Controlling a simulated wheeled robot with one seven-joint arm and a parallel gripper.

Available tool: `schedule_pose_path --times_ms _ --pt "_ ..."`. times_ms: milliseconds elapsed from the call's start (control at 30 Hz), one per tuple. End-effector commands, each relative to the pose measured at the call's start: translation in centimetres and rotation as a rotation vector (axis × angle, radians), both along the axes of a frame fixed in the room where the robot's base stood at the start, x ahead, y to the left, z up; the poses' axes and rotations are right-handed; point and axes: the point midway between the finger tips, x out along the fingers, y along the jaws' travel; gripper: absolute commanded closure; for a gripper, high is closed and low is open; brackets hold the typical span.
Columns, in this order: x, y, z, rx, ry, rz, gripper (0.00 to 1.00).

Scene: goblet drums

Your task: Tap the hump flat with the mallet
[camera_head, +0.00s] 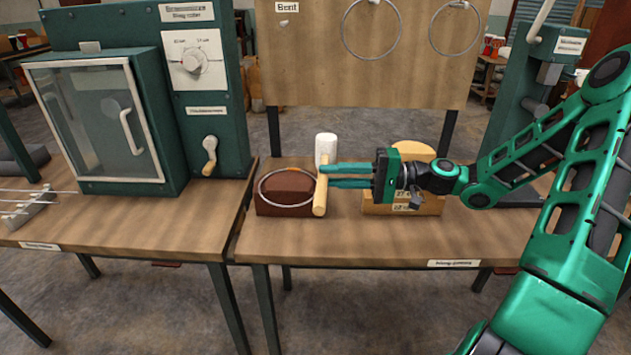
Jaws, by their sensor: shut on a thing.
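A mallet with a white head (326,146) and a pale wooden handle (320,198) is at the middle of the right-hand bench. My gripper (322,175) reaches in from the right, its two green fingers shut on the handle below the head in the picture. A thin metal ring (263,181) lies over the top of a dark brown block (285,209), just left of the mallet. The mallet's handle overlaps the block's right edge in the picture; I cannot tell whether they touch. No hump on the ring is clear at this size.
A labelled wooden stand (432,206) with a round pale top is behind my gripper. A green cabinet oven (100,125) stands on the left bench. A board (372,80) with two hanging rings rises behind. The bench front (340,243) is clear.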

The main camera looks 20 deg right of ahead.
Motion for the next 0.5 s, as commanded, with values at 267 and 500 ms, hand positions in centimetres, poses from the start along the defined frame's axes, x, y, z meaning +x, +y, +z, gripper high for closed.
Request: schedule_pose_path --times_ms 267,500 --pt "0.00 0.12 0.62 -0.003 -0.003 0.001 1.00" --pt "0.00 0.11 0.68 -0.002 -0.003 0.001 1.00"
